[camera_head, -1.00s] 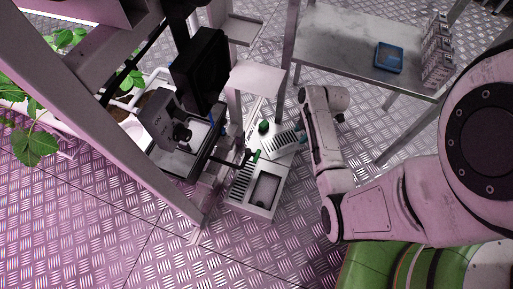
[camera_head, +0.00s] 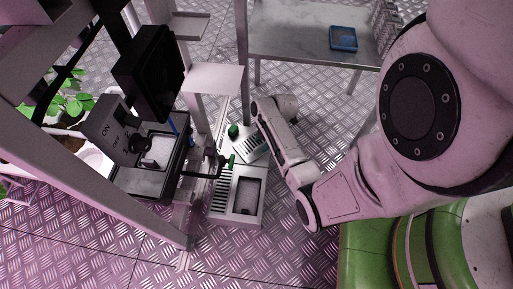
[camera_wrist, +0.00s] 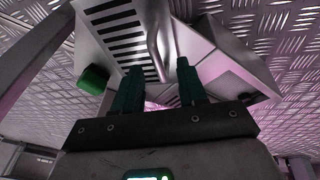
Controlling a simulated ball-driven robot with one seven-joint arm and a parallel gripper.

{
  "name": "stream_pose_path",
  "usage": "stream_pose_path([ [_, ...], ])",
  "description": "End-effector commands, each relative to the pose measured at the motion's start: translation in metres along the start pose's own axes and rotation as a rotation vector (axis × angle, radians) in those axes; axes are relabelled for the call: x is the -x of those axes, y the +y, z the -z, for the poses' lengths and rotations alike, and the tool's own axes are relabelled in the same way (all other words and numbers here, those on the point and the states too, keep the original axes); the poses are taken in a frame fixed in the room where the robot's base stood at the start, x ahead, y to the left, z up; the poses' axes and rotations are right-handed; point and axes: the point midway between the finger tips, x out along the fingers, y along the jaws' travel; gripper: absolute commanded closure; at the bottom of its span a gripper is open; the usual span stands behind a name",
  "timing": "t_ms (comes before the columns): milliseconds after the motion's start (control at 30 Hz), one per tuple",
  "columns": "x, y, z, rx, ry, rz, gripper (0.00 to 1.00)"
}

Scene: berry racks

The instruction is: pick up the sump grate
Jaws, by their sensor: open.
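In the wrist view, a dark-slotted metal grate (camera_wrist: 118,28) lies at the upper left, ahead of my gripper, with a grey bar along its right side. The fingertips overlap the grate's near end in the picture; contact cannot be told. In the head view, slotted metal shows on a tilted pale plate (camera_head: 257,143) and on the left side of a floor box (camera_head: 252,213). I cannot tell which matches the wrist view.
A green block (camera_wrist: 93,80) sits left of the slots. A recessed panel (camera_wrist: 235,92) lies to the right. In the head view, a rack with a black monitor (camera_head: 148,72) and switch box (camera_head: 110,128) stands close on the left. A table with a blue tray (camera_head: 343,38) stands behind.

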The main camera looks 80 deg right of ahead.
Motion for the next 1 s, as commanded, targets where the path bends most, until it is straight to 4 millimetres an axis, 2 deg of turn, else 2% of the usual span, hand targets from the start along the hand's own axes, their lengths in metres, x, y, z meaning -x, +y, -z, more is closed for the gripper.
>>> stream_pose_path([
  [33, -0.0105, -0.0008, -0.0018, -0.001, 0.000, 0.000, 0.58],
  [100, -0.0154, -0.0002, -0.0014, -0.001, -0.001, -0.001, 0.58],
  [433, -0.0178, 0.0003, -0.0004, -0.001, 0.000, -0.001, 0.58],
  [867, -0.0178, 0.0000, -0.0003, -0.001, 0.000, 0.000, 0.99],
  [1000, -0.0179, 0.0000, -0.0003, -0.001, 0.000, 0.000, 1.00],
])
